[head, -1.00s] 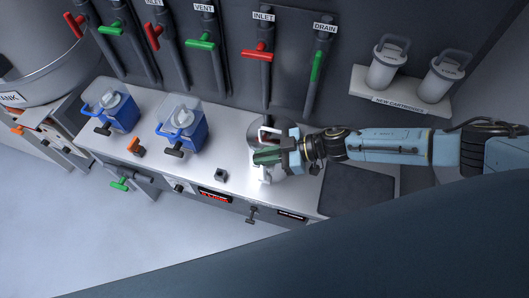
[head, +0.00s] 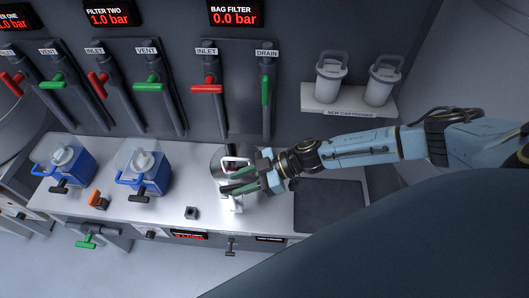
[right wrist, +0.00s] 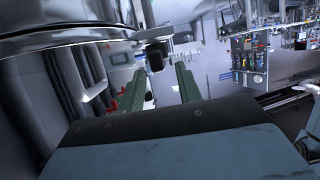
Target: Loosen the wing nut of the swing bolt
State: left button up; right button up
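The bag filter housing (head: 219,160) stands on the bench below the BAG FILTER display, round and metallic with a white part at its front. My right gripper (head: 226,180) lies across it from the right and hides much of it. In the right wrist view, the two green fingers (right wrist: 160,88) stand apart. A dark knob-like piece (right wrist: 155,57), possibly the wing nut, shows at the gap between their tips, beside the round metal rim (right wrist: 60,38). I cannot tell whether the fingers touch it. The swing bolt is not clear. My left gripper is not in view.
Two blue containers (head: 68,163) (head: 148,177) stand on the bench to the left. A dark mat (head: 330,205) lies to the right. Red and green valve handles (head: 207,89) line the wall behind. A shelf (head: 345,104) holds two new cartridges.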

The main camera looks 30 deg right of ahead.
jog(key=v, duration=1)
jog(key=shift+s, duration=0.1)
